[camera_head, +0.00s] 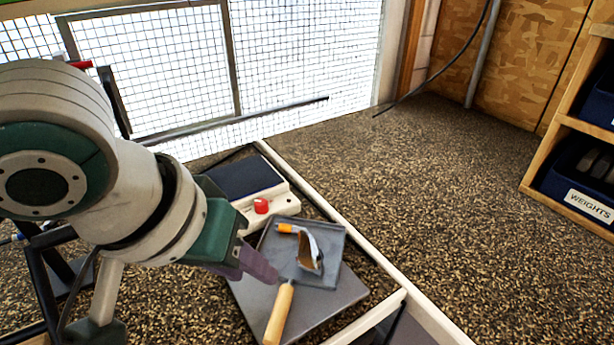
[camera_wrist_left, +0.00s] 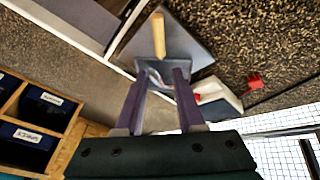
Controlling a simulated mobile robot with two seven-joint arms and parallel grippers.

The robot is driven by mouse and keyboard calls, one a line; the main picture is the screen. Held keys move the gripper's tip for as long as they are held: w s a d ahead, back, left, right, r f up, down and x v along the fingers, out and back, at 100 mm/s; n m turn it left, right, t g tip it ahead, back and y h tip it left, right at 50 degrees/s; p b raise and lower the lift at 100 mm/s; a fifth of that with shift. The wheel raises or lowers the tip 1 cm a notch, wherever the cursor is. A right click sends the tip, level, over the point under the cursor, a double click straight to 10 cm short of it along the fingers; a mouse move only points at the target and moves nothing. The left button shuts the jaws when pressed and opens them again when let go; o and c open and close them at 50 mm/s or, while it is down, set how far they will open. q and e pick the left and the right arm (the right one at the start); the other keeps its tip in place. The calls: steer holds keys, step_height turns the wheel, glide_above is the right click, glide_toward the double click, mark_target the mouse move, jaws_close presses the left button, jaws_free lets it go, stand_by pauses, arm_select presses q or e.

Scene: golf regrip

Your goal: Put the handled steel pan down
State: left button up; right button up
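The handled steel pan (camera_head: 328,262) is a shallow grey pan with a raised rim and a pale wooden handle (camera_head: 279,314) toward the near side. It appears to rest on a larger flat grey plate (camera_head: 348,289). A curved strip with an orange end (camera_head: 300,245) lies in the pan. My left gripper (camera_head: 262,268) is at the pan's left side, low over it. In the left wrist view its two purple fingers (camera_wrist_left: 160,74) are spread apart, with the wooden handle (camera_wrist_left: 158,35) beyond the tips. I cannot tell whether they touch the pan. My right gripper is out of view.
A white device with a dark top (camera_head: 243,178) and red knob (camera_head: 261,205) stands just behind the pan. A pale rail (camera_head: 330,215) runs along the right. A shelf with blue bins (camera_head: 575,178) stands far right. The speckled floor between is clear.

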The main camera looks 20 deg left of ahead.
arm_select(q)
steer(key=s+a+m+g+y, duration=0.1)
steer(key=s+a+m, duration=0.2)
steer(key=s, duration=1)
steer(key=shift+s+a+m, duration=0.3)
steer(key=shift+s+m, duration=0.1)
steer(key=shift+r, duration=0.1)
steer(key=shift+r, duration=0.1)
